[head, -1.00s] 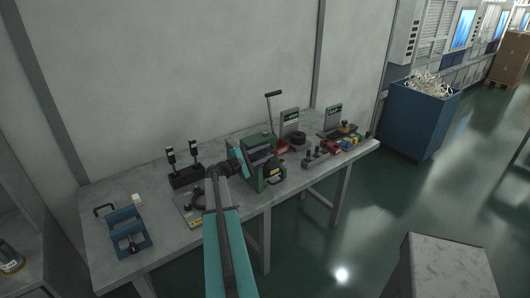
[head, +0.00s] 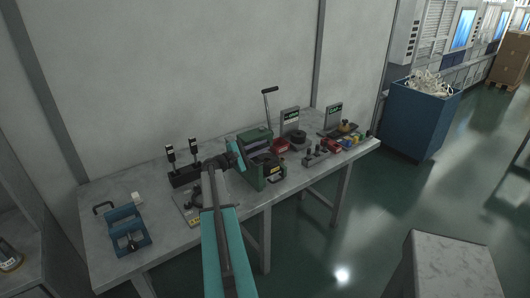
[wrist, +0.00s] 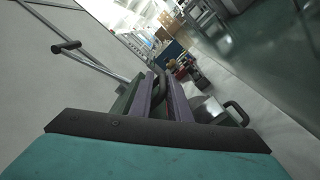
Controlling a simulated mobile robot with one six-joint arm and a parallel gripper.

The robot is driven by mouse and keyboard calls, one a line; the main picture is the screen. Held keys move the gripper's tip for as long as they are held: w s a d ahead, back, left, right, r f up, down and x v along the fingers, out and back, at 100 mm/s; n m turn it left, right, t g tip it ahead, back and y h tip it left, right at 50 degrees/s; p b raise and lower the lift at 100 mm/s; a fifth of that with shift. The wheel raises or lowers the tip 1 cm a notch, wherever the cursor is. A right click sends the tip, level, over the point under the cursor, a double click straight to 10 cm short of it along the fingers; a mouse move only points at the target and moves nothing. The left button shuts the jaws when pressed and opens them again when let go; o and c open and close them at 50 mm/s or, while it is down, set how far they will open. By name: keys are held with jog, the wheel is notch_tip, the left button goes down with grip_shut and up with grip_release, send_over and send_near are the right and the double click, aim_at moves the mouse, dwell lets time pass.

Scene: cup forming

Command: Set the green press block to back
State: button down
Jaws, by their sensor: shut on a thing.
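A lever (head: 269,103) rises behind the press; it also crosses the left of the wrist view (wrist: 92,62). A dark two-post stand (head: 185,173) is to the left, and a blue fixture (head: 126,230) farther left. Red, blue and yellow parts crowd the bench's right end.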

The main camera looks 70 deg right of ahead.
aim_at(249, 139)
jog(key=w+d+b, duration=0.1)
jog(key=w, duration=0.1)
jog(key=w+d+b, duration=0.1)
jog(key=w+d, duration=0.1)
jog(key=w, duration=0.1)
jog(key=w+d+f+b, duration=0.1)
jog(key=w+d, duration=0.1)
jog(key=shift+w, duration=0.35)
jog(key=shift+a, duration=0.1)
jog(key=c, duration=1.8)
grip_release()
jog(key=shift+c, duration=0.2)
jog(key=shift+r, duration=0.2)
jog(key=shift+w+a+b, duration=0.1)
jog(key=shift+w+b, duration=0.05)
jog(key=shift+b, duration=0.15)
